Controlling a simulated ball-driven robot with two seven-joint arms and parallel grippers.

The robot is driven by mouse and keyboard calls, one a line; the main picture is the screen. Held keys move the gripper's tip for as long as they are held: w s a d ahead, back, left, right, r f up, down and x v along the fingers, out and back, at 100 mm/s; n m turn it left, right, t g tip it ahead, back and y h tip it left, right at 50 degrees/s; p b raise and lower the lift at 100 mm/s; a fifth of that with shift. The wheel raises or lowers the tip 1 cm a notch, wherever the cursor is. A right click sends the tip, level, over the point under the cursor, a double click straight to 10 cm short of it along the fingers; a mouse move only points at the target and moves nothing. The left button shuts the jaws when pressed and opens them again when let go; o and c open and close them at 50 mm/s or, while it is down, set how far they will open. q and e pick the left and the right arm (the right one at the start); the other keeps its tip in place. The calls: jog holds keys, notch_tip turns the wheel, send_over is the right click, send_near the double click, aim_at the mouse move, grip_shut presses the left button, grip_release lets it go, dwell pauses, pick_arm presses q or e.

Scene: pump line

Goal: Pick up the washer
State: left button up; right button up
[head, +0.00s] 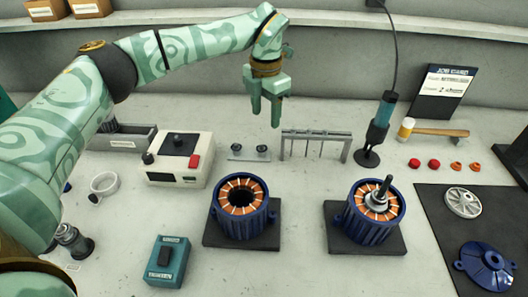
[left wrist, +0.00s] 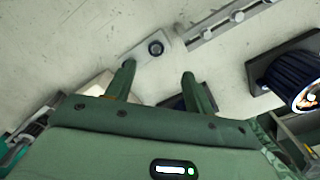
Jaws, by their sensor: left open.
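A small light plate (head: 249,157) lies on the bench behind the left motor housing. Two small dark, round ring-like pieces stand on it, a left one (head: 235,148) and a right one (head: 262,149); these may be washers, but they are too small to be sure. In the left wrist view one dark ring (left wrist: 155,47) shows on the plate, just beyond my fingertips. My left gripper (head: 265,114) is open and empty, pointing down above and behind the plate. It also shows in the left wrist view (left wrist: 159,69). My right gripper is not in view.
A metal rack (head: 317,134) with hanging pins stands right of the plate. A white control box (head: 180,160) stands left. Two blue motor housings, left (head: 242,221) and right (head: 368,224), stand in front. Orange rings (head: 456,166) and red caps (head: 414,163) lie at right.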

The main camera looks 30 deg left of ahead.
pick_arm(q)
jog(key=b, duration=0.1)
send_over(262, 145)
jog(key=f, duration=0.2)
jog(key=d+f, duration=0.1)
jog(key=f, duration=0.1)
jog(key=shift+w+f, duration=0.15)
jog(key=shift+w, duration=0.05)
jog(key=f+b, duration=0.2)
jog(key=f, duration=0.1)
jog(key=a+f, duration=0.1)
jog(key=f, duration=0.1)
jog(key=shift+s+f+b, duration=0.15)
jog(key=shift+s+b, duration=0.15)
jog(key=shift+b, duration=0.1)
jog(key=shift+f, duration=0.15)
jog(key=shift+r, duration=0.25)
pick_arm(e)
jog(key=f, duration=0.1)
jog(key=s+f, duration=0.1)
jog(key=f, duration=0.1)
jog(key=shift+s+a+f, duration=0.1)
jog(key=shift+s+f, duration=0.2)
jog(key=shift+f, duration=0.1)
pick_arm(q)
jog(key=shift+f+p, duration=0.3)
jog(key=shift+p, duration=0.1)
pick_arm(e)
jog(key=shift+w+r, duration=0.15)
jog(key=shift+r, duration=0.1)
